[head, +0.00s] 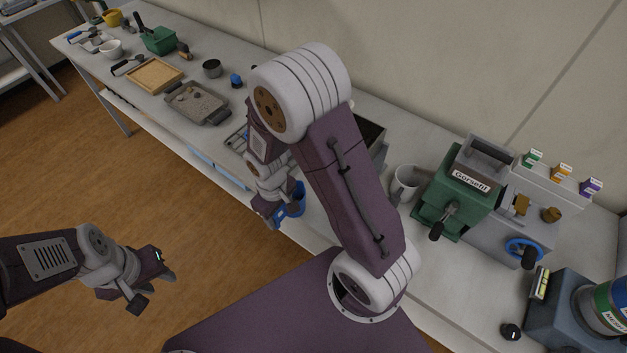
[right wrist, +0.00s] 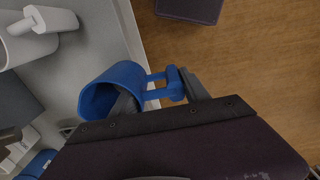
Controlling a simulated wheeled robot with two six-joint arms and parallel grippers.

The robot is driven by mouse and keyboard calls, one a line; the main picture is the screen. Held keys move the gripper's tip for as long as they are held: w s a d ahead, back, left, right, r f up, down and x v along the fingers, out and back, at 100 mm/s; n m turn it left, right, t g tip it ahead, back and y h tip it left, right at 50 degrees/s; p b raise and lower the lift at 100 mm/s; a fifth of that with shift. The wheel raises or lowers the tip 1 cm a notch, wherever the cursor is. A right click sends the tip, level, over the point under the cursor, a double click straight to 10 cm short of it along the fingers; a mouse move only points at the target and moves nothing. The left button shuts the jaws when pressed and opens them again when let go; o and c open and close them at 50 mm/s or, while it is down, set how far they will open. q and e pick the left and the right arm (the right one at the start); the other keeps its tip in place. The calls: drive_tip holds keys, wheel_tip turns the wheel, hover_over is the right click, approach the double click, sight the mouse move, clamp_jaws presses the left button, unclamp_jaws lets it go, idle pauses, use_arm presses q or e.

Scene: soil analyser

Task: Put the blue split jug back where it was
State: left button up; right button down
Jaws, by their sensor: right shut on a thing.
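The blue split jug (right wrist: 97,92) is held in my right gripper (right wrist: 165,92), off the table near its front edge. In the right wrist view its open mouth faces the lower left and its handle (right wrist: 158,79) points right, between the dark fingers. The exact contact is partly hidden. In the head view the jug (head: 293,203) shows beside my right gripper (head: 277,212), partly covered by my arm. My left gripper (head: 154,288) is open and empty, over the floor at lower left.
A white jug (head: 406,183) stands on the table (head: 455,130) beside the green machine (head: 455,200). A grey tray (head: 198,103), a wooden tray (head: 154,75) and a dark cup (head: 212,68) stand further left. My right arm hides part of the table's middle.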

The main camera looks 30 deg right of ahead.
sight(299, 193)
drive_tip(key=w+d, duration=0.1)
drive_tip(key=d, duration=0.1)
drive_tip(key=w+d+p, duration=0.1)
drive_tip(key=d, duration=0.2)
drive_tip(key=w+d, duration=0.2)
drive_tip(key=d, duration=0.1)
drive_tip(key=shift+d+p, duration=0.15)
drive_tip(key=shift+p, duration=0.15)
drive_tip(key=shift+w+d, duration=0.1)
drive_tip(key=shift+d, duration=0.45)
drive_tip(key=d, duration=0.1)
drive_tip(key=w+d+p, duration=0.1)
drive_tip(key=shift+w+d+r, duration=0.1)
drive_tip(key=shift+d, duration=0.3)
drive_tip(key=shift+f, duration=0.65)
drive_tip(key=shift+d+f, duration=0.1)
drive_tip(key=shift+f, duration=0.2)
drive_tip(key=shift+f, duration=0.15)
drive_tip(key=c, duration=0.8)
unclamp_jaws()
